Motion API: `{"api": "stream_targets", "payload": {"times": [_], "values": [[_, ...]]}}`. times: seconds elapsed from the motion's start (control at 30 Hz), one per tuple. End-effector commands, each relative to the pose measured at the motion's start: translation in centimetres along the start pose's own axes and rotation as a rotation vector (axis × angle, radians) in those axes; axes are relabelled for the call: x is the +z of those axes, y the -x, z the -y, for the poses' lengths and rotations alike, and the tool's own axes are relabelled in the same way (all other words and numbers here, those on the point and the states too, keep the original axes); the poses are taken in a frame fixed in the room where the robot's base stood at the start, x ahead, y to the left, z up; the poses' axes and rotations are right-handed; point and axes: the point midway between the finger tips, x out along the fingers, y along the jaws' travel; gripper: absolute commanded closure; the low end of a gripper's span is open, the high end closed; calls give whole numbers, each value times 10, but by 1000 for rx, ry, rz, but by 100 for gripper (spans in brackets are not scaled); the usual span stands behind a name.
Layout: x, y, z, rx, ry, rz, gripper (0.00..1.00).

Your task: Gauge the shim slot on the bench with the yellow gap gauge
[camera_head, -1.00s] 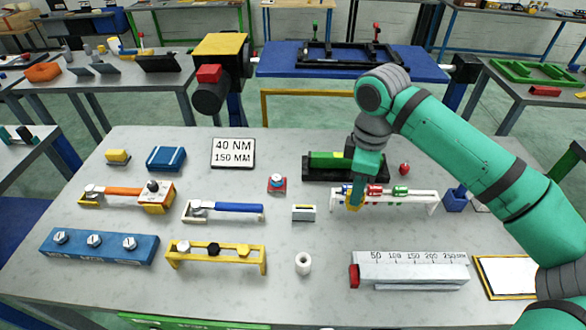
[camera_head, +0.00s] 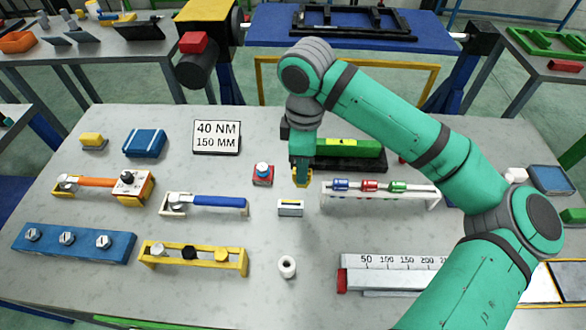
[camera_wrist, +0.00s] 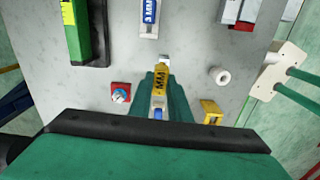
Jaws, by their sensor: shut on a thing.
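The yellow gap gauge (camera_head: 302,174) is in my gripper (camera_head: 302,160), pointing down above the bench (camera_head: 235,275). In the wrist view the gauge (camera_wrist: 160,83) shows an "MM" mark, and the fingers are close around its upper part. The small whitish block (camera_head: 290,208), which looks like the shim slot, stands on the bench just in front of and slightly left of the gauge tip. The tip appears apart from it. In the wrist view a pale part of what looks like this block (camera_wrist: 164,61) shows past the gauge; the rest is hidden.
A white rack (camera_head: 432,199) with blue, red and green gauges stands right of the block. A red-and-blue button box (camera_head: 263,174) is left, a white cylinder (camera_head: 287,267) in front, a green level (camera_head: 345,147) behind. A ruler fixture (camera_head: 395,270) lies front right.

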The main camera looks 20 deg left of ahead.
Motion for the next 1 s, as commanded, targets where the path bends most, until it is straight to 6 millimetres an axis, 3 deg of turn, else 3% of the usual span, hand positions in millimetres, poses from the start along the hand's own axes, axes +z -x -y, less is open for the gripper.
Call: {"api": "stream_targets", "payload": {"times": [0.03, 0.17, 0.6, 1.0], "values": [[-12, -2, 5, 1, 25, -1, 100], [-24, -3, 11, 5, 45, -1, 100], [-20, -3, 12, 3, 38, -2, 100], [-20, -34, 12, 2, 38, -1, 100]]}}
